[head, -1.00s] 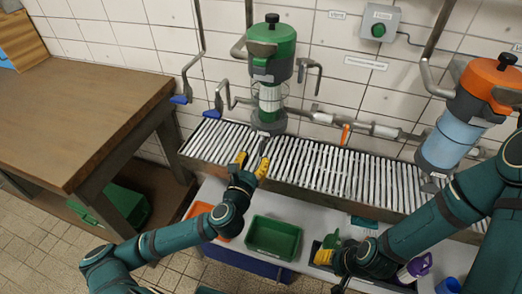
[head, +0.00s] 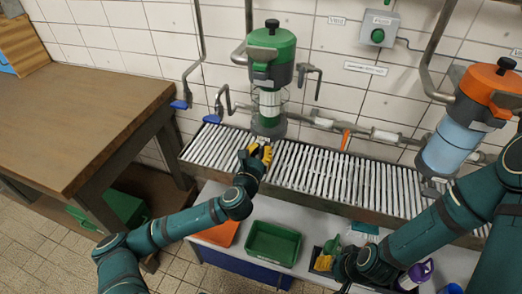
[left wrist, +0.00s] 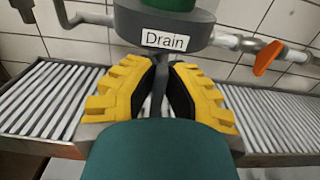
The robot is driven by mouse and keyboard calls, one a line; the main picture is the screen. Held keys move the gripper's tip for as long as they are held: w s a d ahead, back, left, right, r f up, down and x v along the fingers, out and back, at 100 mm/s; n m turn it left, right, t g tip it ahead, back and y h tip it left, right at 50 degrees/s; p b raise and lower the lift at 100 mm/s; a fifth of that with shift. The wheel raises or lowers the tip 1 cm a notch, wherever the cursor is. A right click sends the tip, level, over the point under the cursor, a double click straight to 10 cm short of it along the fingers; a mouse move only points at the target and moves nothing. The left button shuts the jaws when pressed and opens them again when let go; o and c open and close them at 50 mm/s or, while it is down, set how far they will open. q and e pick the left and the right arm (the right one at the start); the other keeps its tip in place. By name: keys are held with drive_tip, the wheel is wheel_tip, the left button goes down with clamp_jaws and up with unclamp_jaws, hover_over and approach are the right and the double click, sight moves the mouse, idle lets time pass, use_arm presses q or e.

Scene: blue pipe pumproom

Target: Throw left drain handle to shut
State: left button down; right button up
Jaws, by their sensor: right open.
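The left drain handle (left wrist: 157,82) is a thin grey lever below the "Drain" label (left wrist: 166,40), at the base of the green filter unit (head: 270,65). In the left wrist view it points toward me between the yellow fingers. My left gripper (head: 262,151) has its fingers drawn together around the lever (left wrist: 160,75), just above the slatted grating. Its hold hides most of the handle in the head view. My right gripper (head: 325,262) is low at the right, near the small tray, open and partly hidden by its own arm.
The slatted grating (head: 345,178) runs under both filter units. An orange-topped filter unit (head: 450,145) stands at the right. An orange valve lever (left wrist: 267,58) sits on the wall pipe. A green bin (head: 273,243) lies below; a wooden table (head: 80,120) is at left.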

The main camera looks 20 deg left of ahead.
idle(0.3)
use_arm(q)
drive_tip(key=m+p, duration=0.1)
drive_tip(key=m, duration=0.1)
drive_tip(key=m+p, duration=0.1)
drive_tip(key=shift+d+r+m, duration=0.15)
drive_tip(key=shift+d+m, duration=0.05)
drive_tip(key=shift+m, duration=0.2)
drive_tip(key=shift+d+f+m+p, duration=0.25)
drive_tip(key=shift+m+p, duration=0.6)
drive_tip(key=shift+m, duration=1.5)
drive_tip(key=shift+d+f+m+p, duration=0.1)
drive_tip(key=shift+f+m+p, duration=0.45)
drive_tip(key=shift+m, duration=1.85)
drive_tip(key=shift+d+m+p, duration=0.2)
drive_tip(key=shift+m+p, duration=0.9)
drive_tip(key=shift+m, duration=1.25)
drive_tip(key=c, duration=1)
unclamp_jaws()
drive_tip(key=shift+f, duration=0.1)
drive_tip(key=shift+c, duration=0.2)
